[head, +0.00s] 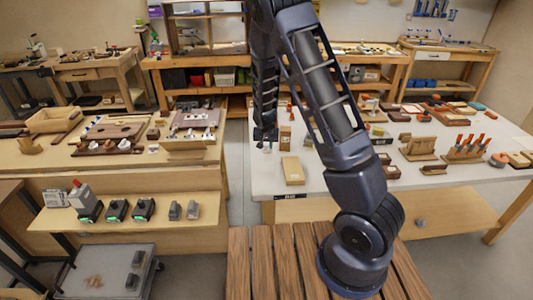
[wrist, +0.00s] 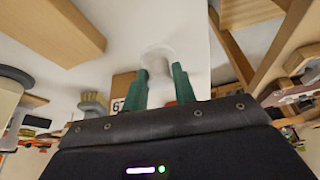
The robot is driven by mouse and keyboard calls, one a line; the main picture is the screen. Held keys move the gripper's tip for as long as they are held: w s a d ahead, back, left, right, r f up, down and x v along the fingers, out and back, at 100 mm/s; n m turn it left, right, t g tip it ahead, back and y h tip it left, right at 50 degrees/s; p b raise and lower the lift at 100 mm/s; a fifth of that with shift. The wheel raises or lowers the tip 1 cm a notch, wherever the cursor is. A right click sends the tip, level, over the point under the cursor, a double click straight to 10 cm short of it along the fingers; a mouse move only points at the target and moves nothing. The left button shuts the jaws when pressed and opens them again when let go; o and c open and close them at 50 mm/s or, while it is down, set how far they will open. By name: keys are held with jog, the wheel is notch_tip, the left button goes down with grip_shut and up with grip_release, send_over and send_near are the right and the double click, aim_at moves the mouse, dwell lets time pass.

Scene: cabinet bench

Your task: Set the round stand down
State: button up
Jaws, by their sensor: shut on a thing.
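The round stand (wrist: 158,56) is small and whitish, with a round part and a short stem, and shows between the tips of my gripper's green fingers (wrist: 164,82) in the wrist view. My gripper is shut on it. The white table top behind it is nearly the same colour, so I cannot tell whether the stand touches the table. In the head view my gripper (head: 265,138) hangs over the left edge area of the white table (head: 340,183); the stand is too small to make out clearly there.
The table's left edge is near. Tools crowd the table's right half.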

aim_at(266, 150)
jog(key=shift+f, duration=2.25)
jog(key=shift+f, duration=0.15)
jog(key=o, duration=0.9)
jog(key=shift+o, duration=0.2)
jog(key=d+v, duration=0.1)
jog(key=v, duration=1.1)
jog(key=s+d+r+y, duration=0.1)
jog(key=s+d+r, duration=0.5)
jog(key=r, duration=0.4)
jog(key=s+d+r+y, duration=0.1)
jog(key=s+d+r, duration=0.55)
jog(key=r, duration=0.35)
jog(key=s+d+r+n, duration=0.1)
jog(key=s+d+r, duration=0.2)
jog(key=s, duration=0.6)
jog(key=s+d+r+h, duration=0.1)
jog(key=s+d+r, duration=0.3)
jog(key=s, duration=0.5)
jog(key=shift+s+r+n, duration=0.2)
jog(key=shift+r+n, duration=0.2)
jog(key=shift+r, duration=0.5)
